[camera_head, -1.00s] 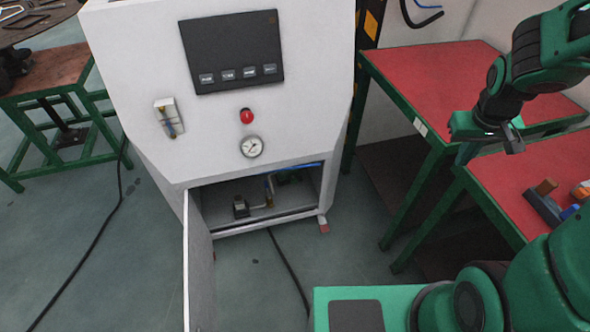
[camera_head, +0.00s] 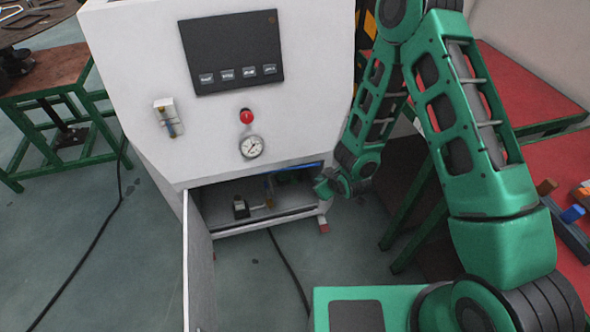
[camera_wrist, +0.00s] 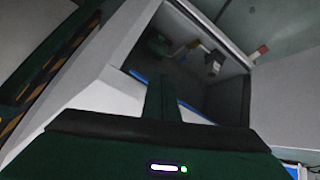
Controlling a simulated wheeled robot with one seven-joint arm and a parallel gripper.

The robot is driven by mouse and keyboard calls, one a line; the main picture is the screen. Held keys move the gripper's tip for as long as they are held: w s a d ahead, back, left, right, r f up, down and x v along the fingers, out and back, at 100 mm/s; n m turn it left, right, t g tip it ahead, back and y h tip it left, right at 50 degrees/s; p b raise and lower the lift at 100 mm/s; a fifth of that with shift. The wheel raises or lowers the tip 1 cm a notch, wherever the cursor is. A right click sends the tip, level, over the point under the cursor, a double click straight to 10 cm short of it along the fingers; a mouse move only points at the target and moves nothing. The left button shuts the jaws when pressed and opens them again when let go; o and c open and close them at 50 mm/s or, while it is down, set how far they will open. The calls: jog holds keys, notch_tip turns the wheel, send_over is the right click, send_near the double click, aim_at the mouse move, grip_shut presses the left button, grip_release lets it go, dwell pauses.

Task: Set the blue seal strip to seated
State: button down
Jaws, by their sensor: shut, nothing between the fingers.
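The blue seal strip (camera_head: 306,167) runs along the top edge of the open lower compartment of the white generator cabinet (camera_head: 150,80). In the wrist view the blue strip (camera_wrist: 196,112) shows on both sides of my gripper's dark green fingers (camera_wrist: 160,88), which hide its middle. My gripper (camera_head: 319,187) is shut and empty, at the right side of the compartment opening, just below the strip's right end. I cannot tell whether the fingers touch the strip.
The cabinet's lower door (camera_head: 199,265) hangs open toward me. Inside the compartment are a small dark fitting (camera_head: 240,206) and piping. A red-topped table (camera_head: 525,90) stands at right, partly behind my arm. A cable (camera_head: 288,265) lies on the floor.

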jog(key=s+a+f+n+y, duration=0.1)
jog(key=s+a+f, duration=0.2)
jog(key=a, duration=0.3)
jog(key=shift+f+t+y, duration=0.3)
jog(key=shift+f, duration=0.4)
jog(key=w+a, duration=0.1)
jog(key=w, duration=0.7)
jog(key=shift+w+a, duration=0.2)
jog(key=shift+a, duration=0.15)
jog(key=shift+w, duration=0.1)
dwell(1.3)
jog(key=shift+w+a, duration=0.1)
jog(key=shift+w, duration=0.15)
